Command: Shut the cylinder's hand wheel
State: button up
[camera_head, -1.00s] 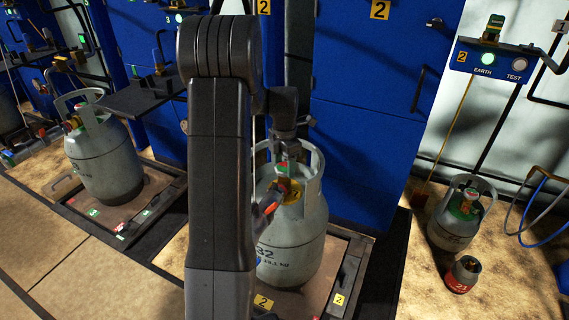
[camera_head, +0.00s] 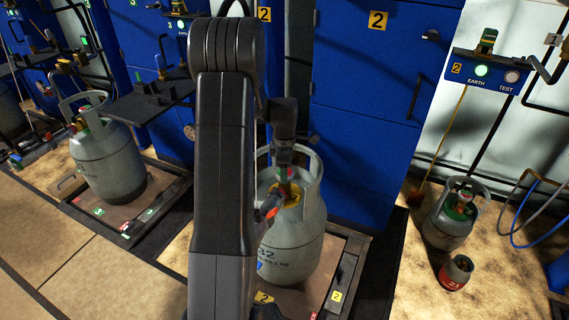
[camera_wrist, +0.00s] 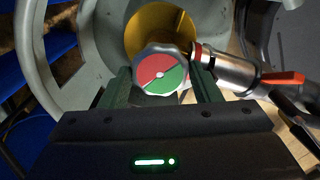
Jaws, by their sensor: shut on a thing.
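The grey cylinder (camera_head: 292,240) marked 32 stands upright on the scale (camera_head: 345,270) marked 2, partly hidden by my arm. Its hand wheel (camera_wrist: 162,74) has a red and green face and shows at the middle of the wrist view. My gripper (camera_wrist: 163,88) is shut on the hand wheel, with a green finger on each side of its rim. A metal hose coupling (camera_wrist: 228,72) with an orange lever (camera_wrist: 283,78) joins the valve beside the wheel. A yellow collar (camera_wrist: 160,30) sits behind the wheel. The cylinder's guard ring (camera_wrist: 40,70) curves around at the left.
Another grey cylinder (camera_head: 107,160) stands on a scale at the left. A small cylinder (camera_head: 450,215) and a small red and grey one (camera_head: 456,272) stand on the floor at the right. A blue cabinet (camera_head: 375,120) is behind.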

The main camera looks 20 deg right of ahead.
jog(key=m+p, duration=0.2)
jog(key=m, duration=0.1)
jog(key=shift+r+m, duration=0.15)
jog(key=shift+m, duration=0.15)
jog(key=m+p, duration=0.1)
jog(key=m, duration=0.2)
jog(key=shift+m, duration=0.3)
jog(key=m+p, duration=0.1)
jog(key=m, duration=0.2)
jog(key=shift+m, duration=0.4)
jog(key=m+p, duration=0.1)
jog(key=m, duration=0.2)
jog(key=shift+m, duration=0.3)
jog(key=m+p, duration=0.1)
jog(key=m, duration=0.2)
jog(key=shift+m, duration=0.3)
jog(key=m, duration=0.3)
jog(key=shift+m, duration=0.3)
jog(key=m, duration=0.3)
jog(key=shift+m+p, duration=0.3)
jog(key=shift+p, duration=0.05)
jog(key=shift+m, duration=1.7)
